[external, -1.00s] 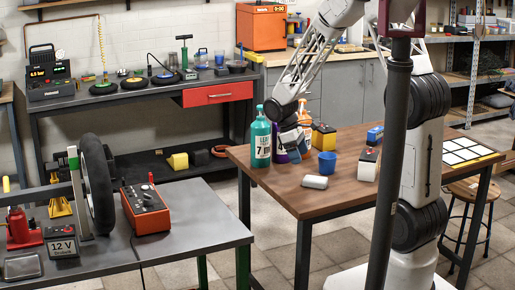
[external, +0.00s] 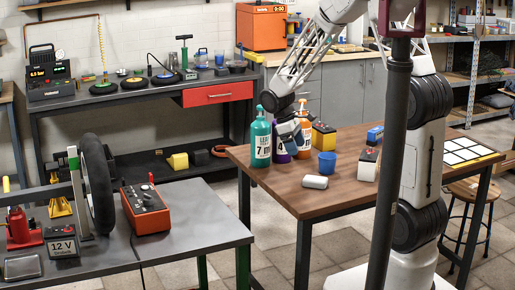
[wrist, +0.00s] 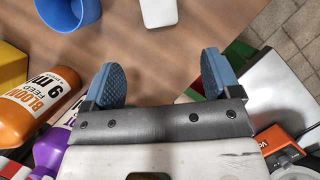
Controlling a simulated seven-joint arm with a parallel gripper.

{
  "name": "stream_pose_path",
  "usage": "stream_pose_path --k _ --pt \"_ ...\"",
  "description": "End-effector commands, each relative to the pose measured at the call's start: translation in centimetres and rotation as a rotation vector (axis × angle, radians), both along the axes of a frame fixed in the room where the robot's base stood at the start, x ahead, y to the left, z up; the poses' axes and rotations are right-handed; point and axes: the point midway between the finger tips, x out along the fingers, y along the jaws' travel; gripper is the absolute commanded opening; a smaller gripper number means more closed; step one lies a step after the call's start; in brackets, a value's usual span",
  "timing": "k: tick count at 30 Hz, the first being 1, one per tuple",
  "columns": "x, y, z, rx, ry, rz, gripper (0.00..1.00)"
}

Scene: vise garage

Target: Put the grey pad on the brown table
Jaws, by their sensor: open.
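A flat grey piece (external: 22,266), which looks like the grey pad, lies at the near left corner of the dark grey workbench (external: 200,235) in the external view. It is not seen in the wrist view. The brown table (external: 300,205) stands to the right of that bench; its top also shows in the wrist view (wrist: 150,55). My gripper (external: 293,137) is over the brown table's left part, beside the bottles and far from the grey piece. In the wrist view my gripper (wrist: 165,82) has its blue fingers wide apart with nothing between them.
On the brown table stand a teal bottle (external: 261,140), a purple bottle (external: 281,143), an orange bottle (external: 304,125), a blue cup (external: 327,163) and a white cylinder (external: 314,182). An orange device (external: 146,211), a wheel (external: 98,185) and a 12 V box (external: 62,243) crowd the workbench.

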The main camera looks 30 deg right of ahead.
Motion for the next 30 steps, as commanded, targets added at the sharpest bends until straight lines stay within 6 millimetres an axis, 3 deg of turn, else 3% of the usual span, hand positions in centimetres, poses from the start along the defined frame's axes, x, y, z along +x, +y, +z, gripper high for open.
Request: stream_pose_path --k 5,11,21,30 --pt "-0.3 -0.2 0.6 0.003 -0.012 -0.013 0.83" --pt "-1.8 -0.8 2.8 0.012 -0.054 -0.060 0.83" --pt "-6.7 -2.5 8.7 0.047 -0.181 -0.213 0.83" --pt "-11.8 -3.8 12.8 0.084 -0.292 -0.357 0.83"
